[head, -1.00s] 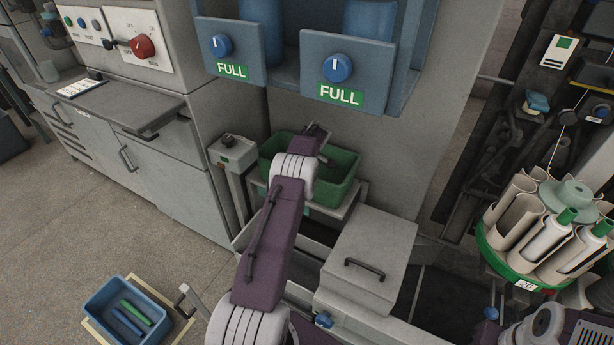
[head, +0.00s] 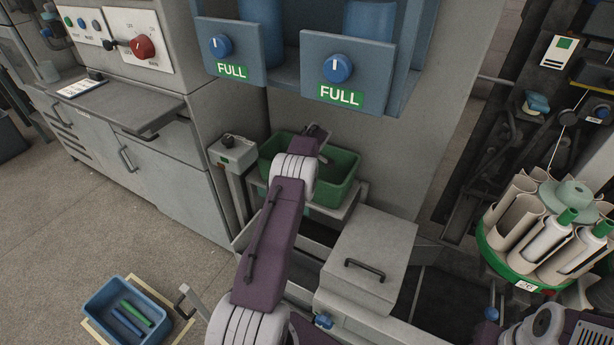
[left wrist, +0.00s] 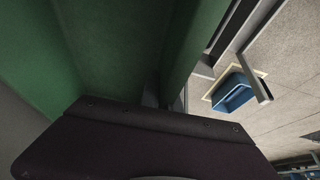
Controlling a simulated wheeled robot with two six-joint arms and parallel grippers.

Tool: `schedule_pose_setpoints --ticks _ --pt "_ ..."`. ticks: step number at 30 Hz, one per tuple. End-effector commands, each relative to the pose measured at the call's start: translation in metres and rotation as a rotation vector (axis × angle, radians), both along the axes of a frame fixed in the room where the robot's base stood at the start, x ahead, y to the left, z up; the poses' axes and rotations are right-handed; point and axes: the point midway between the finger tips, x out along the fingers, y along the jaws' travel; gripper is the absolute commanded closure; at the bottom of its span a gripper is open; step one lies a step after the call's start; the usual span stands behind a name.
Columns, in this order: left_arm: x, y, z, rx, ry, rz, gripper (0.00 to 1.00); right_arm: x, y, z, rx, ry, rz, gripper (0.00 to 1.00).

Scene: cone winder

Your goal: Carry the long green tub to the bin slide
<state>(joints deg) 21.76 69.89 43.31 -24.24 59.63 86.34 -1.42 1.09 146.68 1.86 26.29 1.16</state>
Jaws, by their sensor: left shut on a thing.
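The long green tub (head: 338,190) is at the middle of the head view, in front of the grey machine wall. It looks level and empty where I see inside, and it appears to sit on a pale grey frame (head: 348,208). My left arm crosses in front of it and hides part of its near side. My left gripper (head: 322,140) is at the tub and shut on its wall; the fingertips are mostly hidden. In the left wrist view, the green tub (left wrist: 110,50) fills the left and middle, close to my gripper.
A post with a knobbed box (head: 233,152) stands left of the tub. A grey lidded box (head: 368,262) is at its right front. Blue panels (head: 345,85) marked FULL overhang it. A blue crate (head: 110,300) lies on the floor; open floor is at left.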

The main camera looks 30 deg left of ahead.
Motion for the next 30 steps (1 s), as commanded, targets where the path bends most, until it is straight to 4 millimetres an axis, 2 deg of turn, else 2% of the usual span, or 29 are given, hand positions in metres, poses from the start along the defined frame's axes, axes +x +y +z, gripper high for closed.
schedule_pose_setpoints --ticks 22,26,30 --pt "0.001 0.000 0.002 0.000 -0.002 0.000 1.00 0.000 0.000 0.001 0.000 0.000 0.000 0.68" --pt "0.001 0.000 0.011 0.001 -0.003 0.000 1.00 0.000 0.000 0.005 0.000 0.000 0.000 0.68" --pt "0.001 0.001 0.030 0.001 -0.004 0.000 1.00 0.000 0.000 0.013 0.000 0.000 0.000 0.68"
